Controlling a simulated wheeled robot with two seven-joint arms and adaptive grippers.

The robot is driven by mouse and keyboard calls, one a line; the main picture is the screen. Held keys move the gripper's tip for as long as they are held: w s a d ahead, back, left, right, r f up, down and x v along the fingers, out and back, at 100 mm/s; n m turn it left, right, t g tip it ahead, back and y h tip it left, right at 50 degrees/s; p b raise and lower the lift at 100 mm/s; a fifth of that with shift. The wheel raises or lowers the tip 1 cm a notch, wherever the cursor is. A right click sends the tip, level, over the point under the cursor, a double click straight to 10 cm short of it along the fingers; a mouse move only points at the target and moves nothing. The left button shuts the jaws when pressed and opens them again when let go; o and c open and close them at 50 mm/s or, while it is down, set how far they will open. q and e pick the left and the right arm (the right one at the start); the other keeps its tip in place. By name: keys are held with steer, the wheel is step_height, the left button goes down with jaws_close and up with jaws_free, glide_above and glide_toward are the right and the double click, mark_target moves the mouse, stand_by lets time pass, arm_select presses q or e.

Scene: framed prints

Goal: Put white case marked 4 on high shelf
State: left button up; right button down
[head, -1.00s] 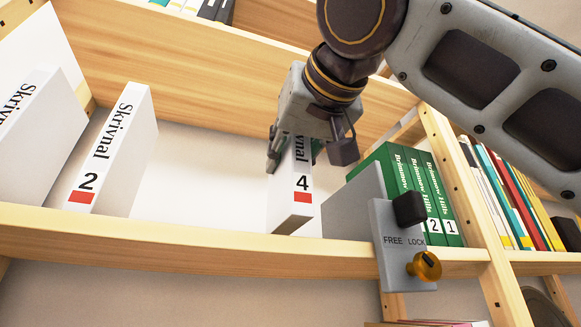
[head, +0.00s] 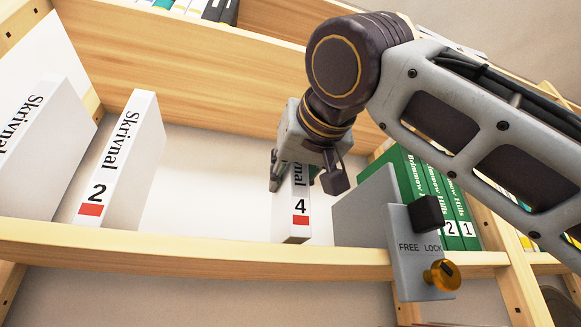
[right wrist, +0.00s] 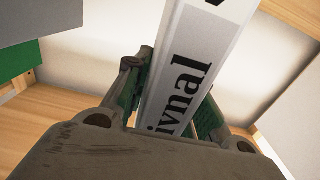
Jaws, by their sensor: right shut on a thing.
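The white case marked 4 (head: 298,217) stands upright on the high shelf (head: 190,250), its spine with a red label facing out near the front edge. My right gripper (head: 296,178) is shut on its upper part, one finger on each side. The right wrist view also shows the case (right wrist: 190,70) between the fingers, with part of its black lettering visible. The gripper hides the top of the case in the head view. My left gripper is not in view.
A white case marked 2 (head: 120,165) and another white case (head: 40,140) lean at the left. A grey bookend with a FREE/LOCK plate (head: 408,265) stands at the right, beside green books (head: 440,205). There is free room between case 2 and case 4.

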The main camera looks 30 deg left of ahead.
steer(key=shift+d+f+b, duration=0.1)
steer(key=shift+f+b, duration=0.3)
steer(key=shift+f, duration=0.2)
steer(key=c, duration=1.1)
jaws_free()
steer(key=shift+s, duration=0.1)
steer(key=v, duration=1.2)
